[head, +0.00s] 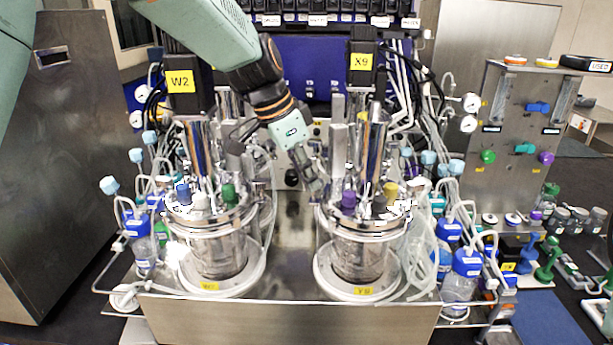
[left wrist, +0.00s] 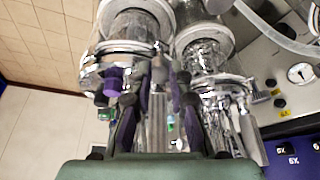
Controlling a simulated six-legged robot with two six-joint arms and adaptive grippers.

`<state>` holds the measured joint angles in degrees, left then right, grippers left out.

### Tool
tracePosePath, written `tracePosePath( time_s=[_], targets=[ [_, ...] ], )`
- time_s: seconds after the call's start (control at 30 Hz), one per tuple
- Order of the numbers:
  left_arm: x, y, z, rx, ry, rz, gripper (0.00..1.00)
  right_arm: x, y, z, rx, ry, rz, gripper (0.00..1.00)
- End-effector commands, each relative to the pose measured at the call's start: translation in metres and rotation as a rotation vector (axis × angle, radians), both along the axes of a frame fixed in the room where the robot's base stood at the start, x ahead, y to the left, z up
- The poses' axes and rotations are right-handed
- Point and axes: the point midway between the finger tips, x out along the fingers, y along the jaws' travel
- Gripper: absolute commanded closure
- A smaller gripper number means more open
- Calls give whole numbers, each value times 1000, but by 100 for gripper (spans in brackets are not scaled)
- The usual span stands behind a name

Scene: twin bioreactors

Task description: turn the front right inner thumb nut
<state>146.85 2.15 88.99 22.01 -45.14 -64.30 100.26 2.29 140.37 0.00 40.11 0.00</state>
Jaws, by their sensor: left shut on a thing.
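The front right vessel (head: 358,255), under the X9 label, is a glass and steel bioreactor with a round metal head plate (head: 368,224). My left gripper (head: 316,188) reaches down to the inner, left edge of that head plate. Its fingers are shut at the rim, on the inner thumb nut, which is small and mostly hidden by the fingers. In the left wrist view my left gripper (left wrist: 158,105) has its dark fingers either side of the rim area, beside the vessel's purple cap (left wrist: 114,80). My right gripper is not in view.
The front left vessel (head: 220,255), under the W2 label, stands left of my gripper, with bare steel bench (head: 293,245) between. Tall metal cylinders (head: 338,155) rise close behind the fingers. Loose tubing (head: 425,245) and blue-capped bottles (head: 463,275) crowd the right side.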

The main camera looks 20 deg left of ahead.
Motion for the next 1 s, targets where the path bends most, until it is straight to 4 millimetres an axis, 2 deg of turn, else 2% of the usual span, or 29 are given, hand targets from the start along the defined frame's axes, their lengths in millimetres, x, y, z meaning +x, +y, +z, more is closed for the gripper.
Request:
tracePosePath(
  time_s=[0.2,0.5,1.0],
  targets=[
    [1,1,-2,-1,6,-165,100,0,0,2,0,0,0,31],
    [2,1,-3,1,8,-312,100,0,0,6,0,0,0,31],
    [2,1,-4,1,11,-364,100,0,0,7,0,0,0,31]
  ],
)
